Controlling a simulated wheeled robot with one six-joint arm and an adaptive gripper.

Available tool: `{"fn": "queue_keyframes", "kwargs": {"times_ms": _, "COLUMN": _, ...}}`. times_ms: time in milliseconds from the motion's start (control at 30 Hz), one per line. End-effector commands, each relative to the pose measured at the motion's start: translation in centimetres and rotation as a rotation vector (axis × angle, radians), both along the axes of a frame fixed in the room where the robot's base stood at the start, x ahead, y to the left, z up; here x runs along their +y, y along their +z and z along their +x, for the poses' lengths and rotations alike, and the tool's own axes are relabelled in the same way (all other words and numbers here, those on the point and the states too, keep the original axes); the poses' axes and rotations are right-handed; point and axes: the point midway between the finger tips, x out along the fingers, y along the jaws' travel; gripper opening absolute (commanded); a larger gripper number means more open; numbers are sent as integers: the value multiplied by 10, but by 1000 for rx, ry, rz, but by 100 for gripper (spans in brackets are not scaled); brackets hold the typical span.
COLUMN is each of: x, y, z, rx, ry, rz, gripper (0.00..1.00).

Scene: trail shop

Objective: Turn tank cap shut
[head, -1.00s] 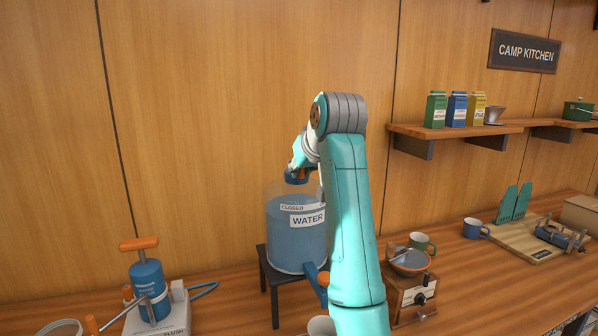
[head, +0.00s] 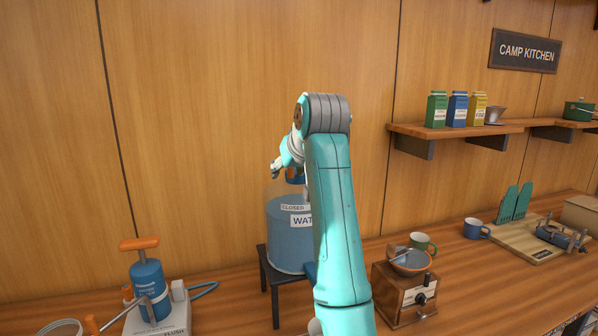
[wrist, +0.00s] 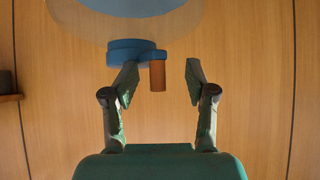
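The water tank (head: 288,240) is a clear blue container with "CLOSED" and "WATER" labels, on a dark stand. Its blue cap (wrist: 126,50) has an orange handle (wrist: 158,76); in the head view the cap (head: 295,178) shows only partly behind my arm. My gripper (wrist: 161,68) is open in the wrist view, its two fingers apart on either side of the orange handle. The left finger is close to the cap's underside in the picture; contact is unclear. In the head view my gripper (head: 281,166) is above the tank, at its upper left.
A blue pump filter (head: 148,288) with an orange handle stands at the left. A coffee grinder (head: 402,292), a green mug (head: 422,243) and a blue mug (head: 475,229) stand to the right. The dark stand (head: 275,290) raises the tank. The wood wall is close behind.

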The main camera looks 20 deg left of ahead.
Motion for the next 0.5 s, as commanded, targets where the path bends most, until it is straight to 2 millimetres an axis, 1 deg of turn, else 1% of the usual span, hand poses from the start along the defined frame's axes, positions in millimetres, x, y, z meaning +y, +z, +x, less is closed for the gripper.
{"fn": "queue_keyframes", "kwargs": {"times_ms": 267, "x": -1, "y": 4, "z": 1, "rx": -2, "ry": -2, "rz": 1, "gripper": 56}}
{"fn": "queue_keyframes", "kwargs": {"times_ms": 500, "x": -2, "y": 31, "z": 0, "rx": -4, "ry": -3, "rz": 1, "gripper": 56}}
